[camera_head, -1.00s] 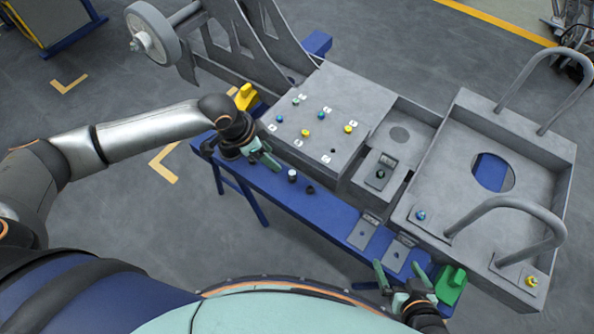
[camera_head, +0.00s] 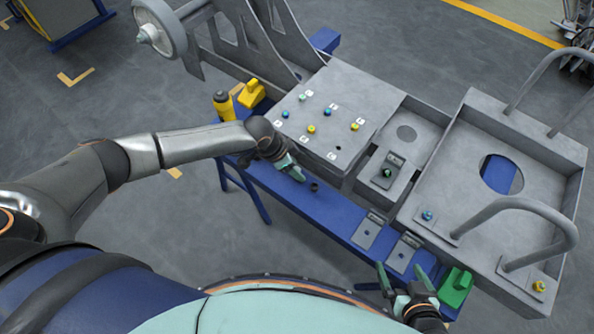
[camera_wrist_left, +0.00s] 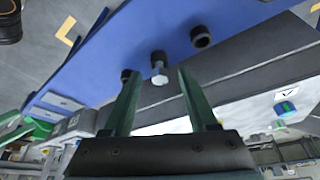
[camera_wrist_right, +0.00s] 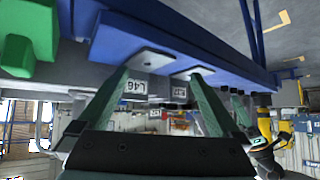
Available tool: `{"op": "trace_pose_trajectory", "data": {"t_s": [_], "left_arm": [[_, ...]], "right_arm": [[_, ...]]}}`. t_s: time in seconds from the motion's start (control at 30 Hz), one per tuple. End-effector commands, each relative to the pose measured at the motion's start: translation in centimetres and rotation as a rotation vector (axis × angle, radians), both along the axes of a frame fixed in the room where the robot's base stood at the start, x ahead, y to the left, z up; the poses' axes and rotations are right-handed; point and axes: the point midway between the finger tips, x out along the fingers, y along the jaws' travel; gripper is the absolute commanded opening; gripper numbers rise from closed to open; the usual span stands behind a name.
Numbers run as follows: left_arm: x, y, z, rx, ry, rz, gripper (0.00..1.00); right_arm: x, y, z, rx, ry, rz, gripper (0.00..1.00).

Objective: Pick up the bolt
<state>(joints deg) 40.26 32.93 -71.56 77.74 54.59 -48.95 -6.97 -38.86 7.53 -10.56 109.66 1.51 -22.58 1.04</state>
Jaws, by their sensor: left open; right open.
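A silver bolt (camera_wrist_left: 159,74) stands at the blue bench, with a dark part at its other end, in the left wrist view. It shows between the two green fingers of my left gripper (camera_wrist_left: 159,78), which is open; I cannot tell if the fingers touch it. In the head view my left gripper (camera_head: 293,169) is over the blue bench (camera_head: 330,212) and hides the bolt. My right gripper (camera_head: 401,271) is open and empty near the bench's right end, and its fingers also show in the right wrist view (camera_wrist_right: 161,75).
A black ring-shaped part (camera_head: 315,187) sits on the bench beside my left gripper. The grey chassis box (camera_head: 335,95) with coloured bolts stands right behind. Flat plates (camera_head: 367,231) and a green block (camera_head: 456,285) lie to the right. A yellow block (camera_head: 251,93) and yellow bottle (camera_head: 223,104) are behind left.

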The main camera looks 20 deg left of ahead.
Motion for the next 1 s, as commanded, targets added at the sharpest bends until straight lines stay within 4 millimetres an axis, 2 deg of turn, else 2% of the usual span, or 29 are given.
{"op": "trace_pose_trajectory", "data": {"t_s": [0.17,0.67,1.0], "left_arm": [[0.0,-0.02,0.06,-0.001,-0.001,-0.001,0.56],[-0.02,-0.01,0.06,-0.001,-0.001,0.0,0.0],[-0.01,-0.01,0.08,-0.001,-0.001,0.0,0.0]], "right_arm": [[-0.02,0.01,0.01,0.0,0.0,0.0,1.0],[-0.04,0.0,0.0,0.0,0.001,0.0,1.0],[-0.05,0.0,0.01,0.0,0.001,0.0,1.0]]}}
